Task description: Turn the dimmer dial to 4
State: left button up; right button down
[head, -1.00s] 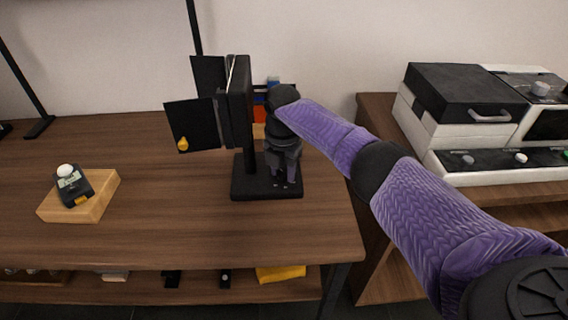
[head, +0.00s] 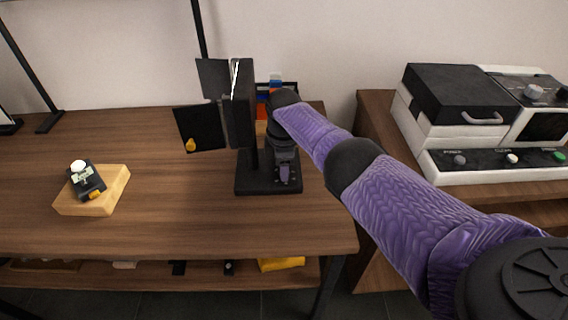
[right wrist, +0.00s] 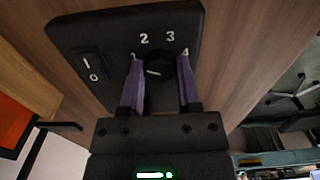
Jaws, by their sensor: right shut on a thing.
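The dimmer's black base (head: 250,186) stands on the wooden table, under the dark panelled lamp (head: 241,105). In the right wrist view its black top plate (right wrist: 120,28) shows the numerals 1 to 4 in an arc around a black dial (right wrist: 158,90). A short white mark shows on the dial; I cannot tell which numeral it points to. My right gripper (head: 284,180) reaches down to the base from above. Its purple fingers (right wrist: 160,80) are shut on the dial, one on each side, and partly hide the 1 and the 4. My left gripper is not in view.
A rocker switch (right wrist: 91,66) marked I and O is on the same plate. A wooden block (head: 112,188) with a small dark device (head: 86,182) lies at the left. A machine (head: 465,95) stands on the right-hand shelf. The table's front middle is clear.

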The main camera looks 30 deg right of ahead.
jog(key=m, duration=0.2)
jog(key=shift+m, duration=0.4)
jog(key=m, duration=0.3)
jog(key=shift+m+p, duration=0.3)
jog(key=shift+p, duration=0.1)
jog(key=m, duration=0.4)
jog(key=shift+m, duration=0.3)
jog(key=m, duration=0.3)
jog(key=shift+m, duration=1.2)
jog(key=m, duration=0.8)
jog(key=shift+m, duration=0.3)
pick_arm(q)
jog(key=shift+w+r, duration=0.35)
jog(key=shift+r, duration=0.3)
pick_arm(e)
jog(key=shift+m, duration=0.4)
